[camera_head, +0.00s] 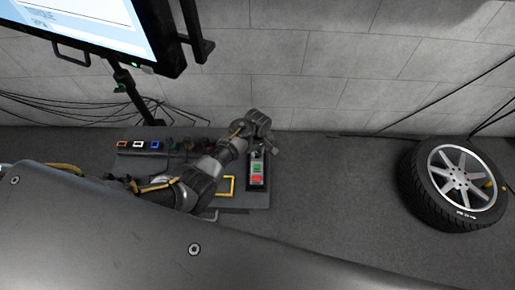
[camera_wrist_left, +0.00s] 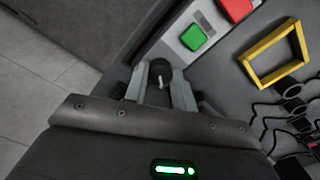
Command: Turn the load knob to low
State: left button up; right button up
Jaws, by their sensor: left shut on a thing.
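The load knob (camera_wrist_left: 160,72), a round black knob with a pale marker line, sits at the end of the grey control box (camera_wrist_left: 178,50) in the left wrist view. My left gripper (camera_wrist_left: 159,88) has its two fingers on either side of the knob and is shut on it. In the head view my left gripper (camera_head: 262,142) is over the far end of the control box (camera_head: 256,186), and it mostly hides the knob there. I cannot read any low marking. My right gripper is in neither view.
A green button (camera_wrist_left: 193,38) and a red button (camera_wrist_left: 236,8) are on the same box. A yellow frame (camera_wrist_left: 248,66) and dark cables (camera_wrist_left: 262,125) lie beside it. A monitor (camera_head: 110,25) stands at upper left, a wheel with tyre (camera_head: 425,190) at right. The floor between is clear.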

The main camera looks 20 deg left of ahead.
pick_arm(q)
jog(key=m+p, duration=0.2)
jog(key=m, duration=0.1)
jog(key=shift+r, duration=0.15)
jog(key=shift+m, duration=0.8)
jog(key=shift+m+p, duration=0.4)
jog(key=shift+m, duration=0.2)
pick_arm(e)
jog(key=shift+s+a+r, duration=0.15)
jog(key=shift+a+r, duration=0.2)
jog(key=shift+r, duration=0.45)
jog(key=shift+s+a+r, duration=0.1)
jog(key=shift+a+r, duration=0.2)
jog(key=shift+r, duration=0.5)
pick_arm(q)
jog(key=o, duration=1)
